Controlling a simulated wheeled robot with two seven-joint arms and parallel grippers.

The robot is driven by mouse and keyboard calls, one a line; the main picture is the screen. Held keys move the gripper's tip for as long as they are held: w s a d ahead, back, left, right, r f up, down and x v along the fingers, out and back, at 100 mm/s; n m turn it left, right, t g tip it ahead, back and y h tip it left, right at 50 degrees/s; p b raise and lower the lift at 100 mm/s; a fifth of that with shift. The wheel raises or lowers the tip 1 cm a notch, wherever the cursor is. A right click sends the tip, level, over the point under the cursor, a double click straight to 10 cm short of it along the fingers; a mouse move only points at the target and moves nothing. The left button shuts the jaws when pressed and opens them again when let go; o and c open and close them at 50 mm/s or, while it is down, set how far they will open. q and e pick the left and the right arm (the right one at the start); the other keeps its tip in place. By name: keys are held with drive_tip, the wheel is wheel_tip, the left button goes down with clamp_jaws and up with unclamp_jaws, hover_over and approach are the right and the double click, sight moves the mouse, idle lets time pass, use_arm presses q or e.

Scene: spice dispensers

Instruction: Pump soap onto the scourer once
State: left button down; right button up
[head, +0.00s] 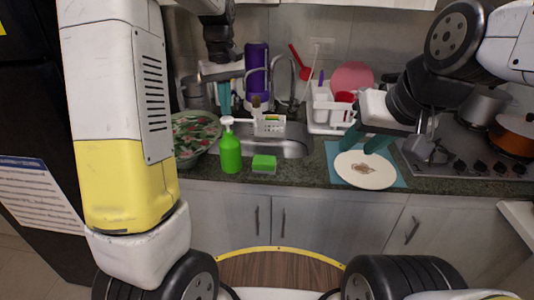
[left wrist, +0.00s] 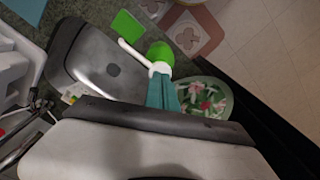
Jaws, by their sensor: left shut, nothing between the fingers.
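A green soap bottle (head: 230,153) with a white pump head (head: 228,121) stands upright on the counter in front of the sink. The green scourer (head: 264,163) lies flat just to its right. My left gripper (head: 224,104) is shut and empty, its teal fingers pointing down just above the pump head. In the left wrist view the shut fingers (left wrist: 161,92) overlap the pump (left wrist: 159,68), whose nozzle points towards the scourer (left wrist: 128,27); I cannot tell whether they touch it. My right gripper (head: 364,141) is open and empty above the white plate (head: 346,173).
A floral bowl (head: 194,134) stands left of the bottle. The sink (head: 290,146) lies behind the scourer, with a white dish rack (head: 322,114) to its right. The plate is on a blue mat (head: 334,158). A stove (head: 450,158) with pots is at the far right.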

sight(227, 118)
use_arm(q)
drive_tip(key=shift+f, duration=1.7)
drive_tip(key=shift+r, duration=1.9)
drive_tip(key=shift+r, duration=0.1)
wheel_tip(227, 118, up, 5)
drive_tip(key=shift+f, duration=0.1)
drive_tip(key=shift+r, duration=0.5)
drive_tip(key=shift+s, duration=0.1)
